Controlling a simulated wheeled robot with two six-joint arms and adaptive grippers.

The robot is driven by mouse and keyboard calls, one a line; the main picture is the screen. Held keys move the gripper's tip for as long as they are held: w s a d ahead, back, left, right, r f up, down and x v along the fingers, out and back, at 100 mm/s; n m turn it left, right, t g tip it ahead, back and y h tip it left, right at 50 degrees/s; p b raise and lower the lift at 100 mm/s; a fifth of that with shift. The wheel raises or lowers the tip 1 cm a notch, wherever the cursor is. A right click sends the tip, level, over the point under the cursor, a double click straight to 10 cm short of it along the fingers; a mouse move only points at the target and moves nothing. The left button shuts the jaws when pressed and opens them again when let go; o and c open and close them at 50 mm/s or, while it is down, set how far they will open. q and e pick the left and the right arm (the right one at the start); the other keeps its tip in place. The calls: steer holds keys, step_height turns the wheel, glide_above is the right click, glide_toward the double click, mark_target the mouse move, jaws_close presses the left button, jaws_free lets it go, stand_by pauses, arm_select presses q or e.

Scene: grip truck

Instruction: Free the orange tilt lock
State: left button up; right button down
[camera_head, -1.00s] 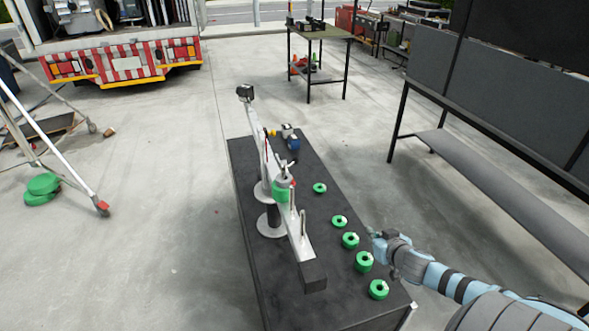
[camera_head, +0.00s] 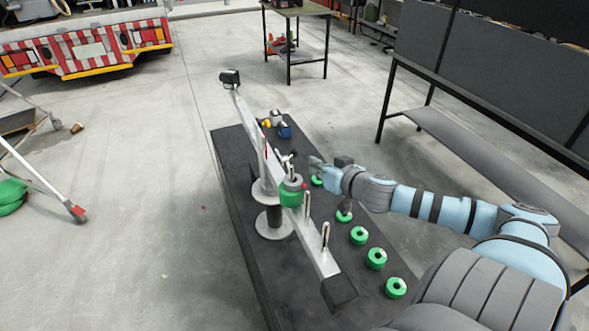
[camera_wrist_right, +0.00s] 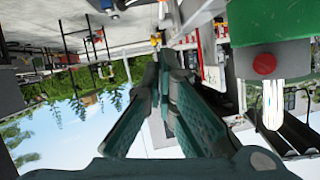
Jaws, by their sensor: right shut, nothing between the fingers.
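A long silver beam (camera_head: 313,241) with a black end block rests tilted on a round stand (camera_head: 274,224) on the black table. A green ring weight (camera_head: 291,192) sits on the beam, with a small red knob (camera_head: 304,186) at its side. The knob looks red-orange in the right wrist view (camera_wrist_right: 264,64); I cannot tell whether it is the tilt lock. My right gripper (camera_head: 314,162) is shut and empty, just right of the beam near the weight. Its fingers point ahead in the right wrist view (camera_wrist_right: 170,75). My left gripper is out of view.
Several green ring weights, one here (camera_head: 376,258), stand along the right side of the black table (camera_head: 232,165). Upright pins (camera_head: 325,236) rise from the beam. Blue and yellow items (camera_head: 284,130) lie at the table's far end. A grey bench (camera_head: 470,145) stands right.

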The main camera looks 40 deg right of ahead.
steer(key=w+f+b, duration=0.2)
steer(key=b, duration=0.2)
glide_toward(289, 162)
steer(key=a+x, duration=0.1)
steer(key=x, duration=0.3)
steer(key=shift+d, duration=0.45)
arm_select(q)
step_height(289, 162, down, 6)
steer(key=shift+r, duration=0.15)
arm_select(e)
steer(key=shift+s+f, duration=0.1)
steer(key=shift+f, duration=0.05)
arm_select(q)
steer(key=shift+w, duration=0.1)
arm_select(e)
steer(key=shift+f, duration=0.1)
